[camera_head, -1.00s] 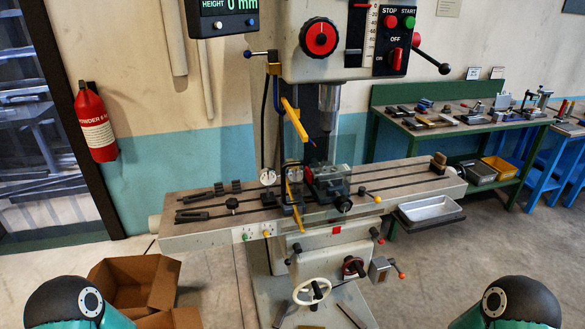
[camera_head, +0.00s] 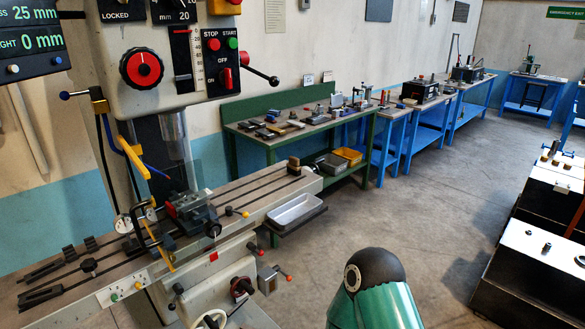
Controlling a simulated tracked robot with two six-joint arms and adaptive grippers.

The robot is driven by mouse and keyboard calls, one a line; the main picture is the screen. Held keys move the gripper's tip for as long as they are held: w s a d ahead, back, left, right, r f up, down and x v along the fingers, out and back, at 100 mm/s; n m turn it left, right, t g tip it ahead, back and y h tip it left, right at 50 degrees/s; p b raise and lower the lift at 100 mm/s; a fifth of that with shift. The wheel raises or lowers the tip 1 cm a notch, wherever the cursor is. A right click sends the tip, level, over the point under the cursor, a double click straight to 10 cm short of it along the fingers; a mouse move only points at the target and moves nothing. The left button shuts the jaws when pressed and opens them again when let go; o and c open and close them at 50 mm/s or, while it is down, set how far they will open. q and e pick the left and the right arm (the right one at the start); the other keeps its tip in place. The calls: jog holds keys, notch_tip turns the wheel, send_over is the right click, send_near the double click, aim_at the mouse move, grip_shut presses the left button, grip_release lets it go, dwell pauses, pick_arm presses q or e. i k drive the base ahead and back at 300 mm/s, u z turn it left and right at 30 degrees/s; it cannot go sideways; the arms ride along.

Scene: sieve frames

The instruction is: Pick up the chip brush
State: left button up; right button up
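I cannot make out the chip brush for certain. A small brown upright thing (camera_head: 294,166) stands at the right end of the milling machine's table (camera_head: 262,192); it may be a brush, but it is too small to tell. Several small tools (camera_head: 275,129) lie on the green bench behind, also too small to name. Neither of my grippers is in view. Only a teal and dark part of my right arm shows at the bottom.
The milling machine (camera_head: 150,70) fills the left, with a vise (camera_head: 188,208) on its table and a metal tray (camera_head: 294,210) beside it. The green bench (camera_head: 238,127) and blue benches (camera_head: 395,120) line the wall. Black cabinets (camera_head: 530,255) stand right. Open floor (camera_head: 430,190) lies between.

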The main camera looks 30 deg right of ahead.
aim_at(294, 167)
jog(key=u, duration=0.75)
jog(key=i, duration=0.15)
jog(key=z, duration=2.95)
jog(key=i, duration=2.45)
jog(key=u, duration=1.75)
